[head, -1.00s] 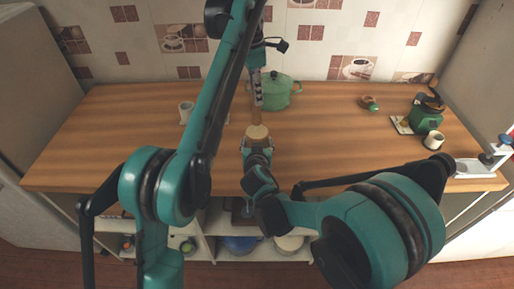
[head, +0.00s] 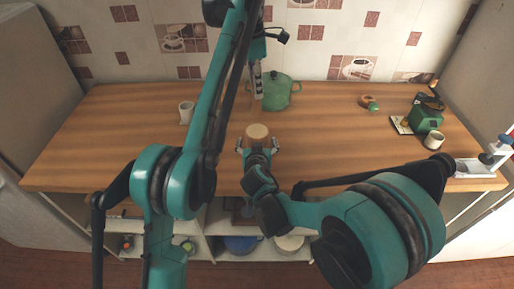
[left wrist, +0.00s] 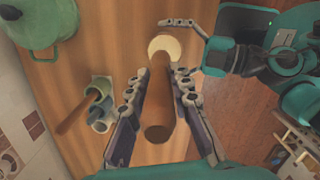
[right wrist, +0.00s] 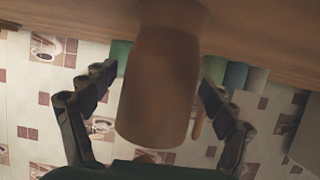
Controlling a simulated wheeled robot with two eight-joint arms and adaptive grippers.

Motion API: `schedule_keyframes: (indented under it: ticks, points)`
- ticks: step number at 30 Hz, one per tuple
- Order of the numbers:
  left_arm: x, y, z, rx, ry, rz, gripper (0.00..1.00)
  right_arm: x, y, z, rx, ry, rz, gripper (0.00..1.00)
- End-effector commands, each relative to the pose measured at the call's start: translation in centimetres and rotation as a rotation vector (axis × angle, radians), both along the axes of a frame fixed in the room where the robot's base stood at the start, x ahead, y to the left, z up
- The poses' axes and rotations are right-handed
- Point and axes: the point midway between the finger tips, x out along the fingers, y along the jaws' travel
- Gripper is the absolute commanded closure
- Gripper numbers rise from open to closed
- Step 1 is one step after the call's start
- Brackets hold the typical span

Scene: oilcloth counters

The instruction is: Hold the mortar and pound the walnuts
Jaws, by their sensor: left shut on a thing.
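The wooden mortar (head: 257,131) stands upright on the counter with its pale round top facing up. It also fills the middle of the right wrist view (right wrist: 160,90). My right gripper (head: 257,143) is open, with one finger on each side of the mortar and gaps showing between. My left gripper (head: 258,95) is behind the mortar in the head view, near the green pot. It is shut on a brown wooden pestle (left wrist: 158,105), whose far end overlaps the mortar top in the left wrist view. In the head view the pestle is not clear. No walnuts are visible.
The green pot (head: 277,94) stands behind the mortar.

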Motion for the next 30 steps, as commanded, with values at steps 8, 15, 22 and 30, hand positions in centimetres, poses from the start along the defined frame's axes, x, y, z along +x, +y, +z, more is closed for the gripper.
schedule_keyframes:
  ticks: [8, 15, 22, 30]
  points:
    - [0.0, 0.0, 0.0, 0.000, 0.000, 0.000, 1.00, -0.7, 0.1, 0.3, -0.001, 0.000, 0.001, 0.15]
    - [0.0, 0.0, 0.0, 0.000, 0.000, 0.000, 1.00, -4.8, 0.1, 2.0, 0.000, 0.000, 0.003, 0.15]
    - [0.0, 0.0, 0.0, 0.000, 0.000, 0.000, 1.00, -8.8, 0.0, 3.6, -0.001, 0.000, 0.002, 0.15]
    - [0.0, 0.0, 0.0, 0.000, 0.000, 0.000, 1.00, -10.9, 0.0, 4.5, -0.001, 0.000, 0.000, 0.15]
